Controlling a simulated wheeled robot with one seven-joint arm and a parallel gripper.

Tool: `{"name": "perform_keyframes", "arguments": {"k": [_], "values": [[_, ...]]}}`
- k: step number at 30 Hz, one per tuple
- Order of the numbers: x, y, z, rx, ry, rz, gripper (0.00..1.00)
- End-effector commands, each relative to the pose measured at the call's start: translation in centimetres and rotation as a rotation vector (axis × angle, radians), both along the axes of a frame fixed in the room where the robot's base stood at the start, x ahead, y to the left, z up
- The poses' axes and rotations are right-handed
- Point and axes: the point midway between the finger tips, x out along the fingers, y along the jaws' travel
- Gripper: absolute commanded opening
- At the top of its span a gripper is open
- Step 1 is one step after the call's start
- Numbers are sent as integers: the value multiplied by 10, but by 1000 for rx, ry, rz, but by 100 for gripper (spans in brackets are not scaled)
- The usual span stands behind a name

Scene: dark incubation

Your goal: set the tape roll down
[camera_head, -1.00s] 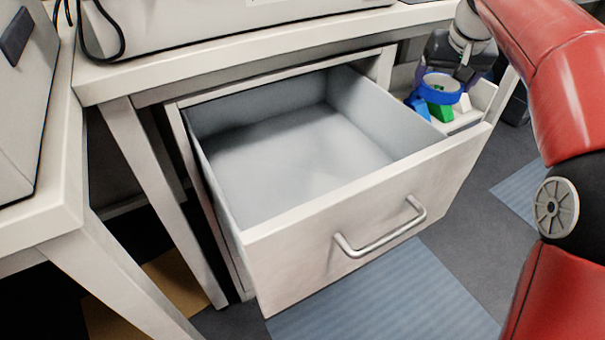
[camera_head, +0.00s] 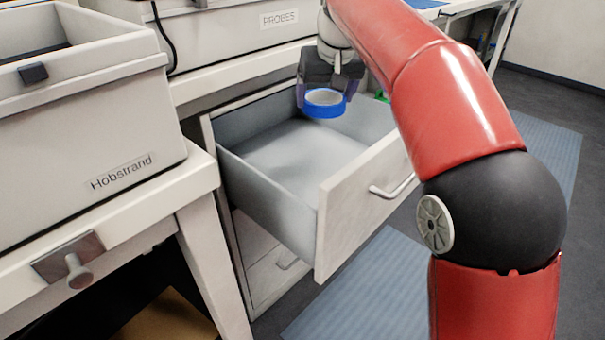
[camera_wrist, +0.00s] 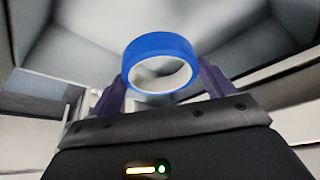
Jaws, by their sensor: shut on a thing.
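The blue tape roll (camera_head: 325,110) is held in my gripper (camera_head: 324,98), over the back part of the open, empty drawer (camera_head: 252,186). In the wrist view the roll (camera_wrist: 160,48) sits between the two dark fingers of my gripper (camera_wrist: 160,85), its white inner ring showing. The drawer's pale interior spreads behind it. The roll appears to be above the drawer floor, not touching it; the exact height is hard to tell.
The drawer front with its metal handle (camera_head: 392,186) sticks out toward me. A small green item (camera_head: 382,97) shows past the drawer's right side.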

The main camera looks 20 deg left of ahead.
Motion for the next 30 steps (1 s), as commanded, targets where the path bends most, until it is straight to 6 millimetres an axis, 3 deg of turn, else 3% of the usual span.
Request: {"name": "perform_keyframes", "arguments": {"k": [3,12,15,23,30], "values": [[-1,-1,-37,-3,4,0,59],[-1,0,-113,-1,3,0,59],[-1,0,-129,0,2,0,59],[0,0,-148,-1,1,0,59],[-1,0,-182,-1,2,0,59]]}}
